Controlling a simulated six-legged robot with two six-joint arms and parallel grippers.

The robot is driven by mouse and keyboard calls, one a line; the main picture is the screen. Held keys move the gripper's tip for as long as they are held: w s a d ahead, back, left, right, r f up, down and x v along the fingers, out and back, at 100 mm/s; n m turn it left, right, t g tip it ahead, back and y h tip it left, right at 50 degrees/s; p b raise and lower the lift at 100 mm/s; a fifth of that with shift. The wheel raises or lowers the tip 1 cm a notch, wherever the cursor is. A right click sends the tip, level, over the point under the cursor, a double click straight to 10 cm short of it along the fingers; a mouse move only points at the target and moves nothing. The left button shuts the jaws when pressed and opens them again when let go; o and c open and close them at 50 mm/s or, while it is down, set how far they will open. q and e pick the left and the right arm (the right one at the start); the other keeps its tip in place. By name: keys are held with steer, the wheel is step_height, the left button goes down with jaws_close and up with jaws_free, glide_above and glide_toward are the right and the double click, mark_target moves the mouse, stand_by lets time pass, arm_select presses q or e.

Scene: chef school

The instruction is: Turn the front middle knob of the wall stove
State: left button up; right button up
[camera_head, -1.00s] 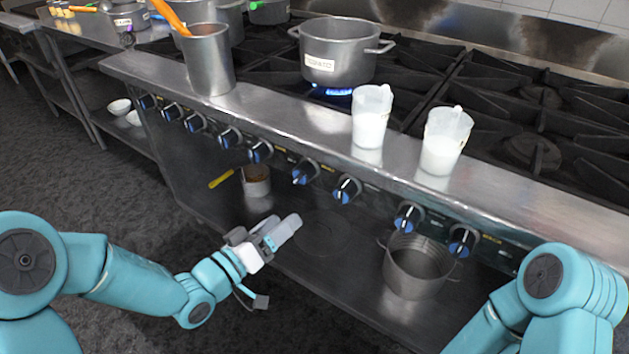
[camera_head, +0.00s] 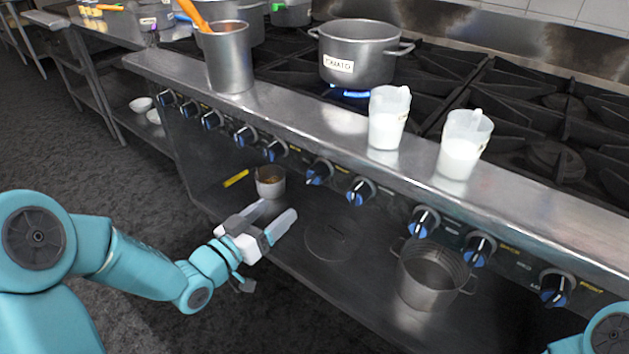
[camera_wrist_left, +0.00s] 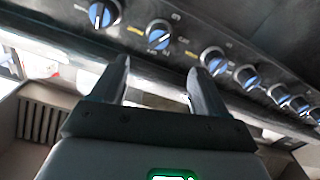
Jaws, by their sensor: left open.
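The stove (camera_head: 330,140) has a steel front ledge and a dark front panel with a slanting row of several black-and-blue knobs. Near the middle of the row are a knob (camera_head: 319,172) and another (camera_head: 360,191) to its right; I cannot tell for sure which is the front middle one. My left gripper (camera_head: 280,210) is open and empty, below and in front of the panel, apart from the knobs. In the left wrist view, its two fingers (camera_wrist_left: 160,72) point toward the panel, with a knob (camera_wrist_left: 159,34) just beyond the gap. My right gripper is out of view.
A pot labelled tomato (camera_head: 360,55) stands over a lit blue flame. Two white-filled cups (camera_head: 388,118) and a steel container (camera_head: 229,60) stand on the ledge. A pot (camera_head: 430,285) and a small pan (camera_head: 270,183) sit on the lower shelf. Dark floor lies at left.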

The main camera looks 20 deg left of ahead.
mark_target(311, 180)
arm_select(q)
steer(key=x, duration=1.3)
steer(key=shift+w, duration=0.2)
steer(key=shift+c, duration=0.3)
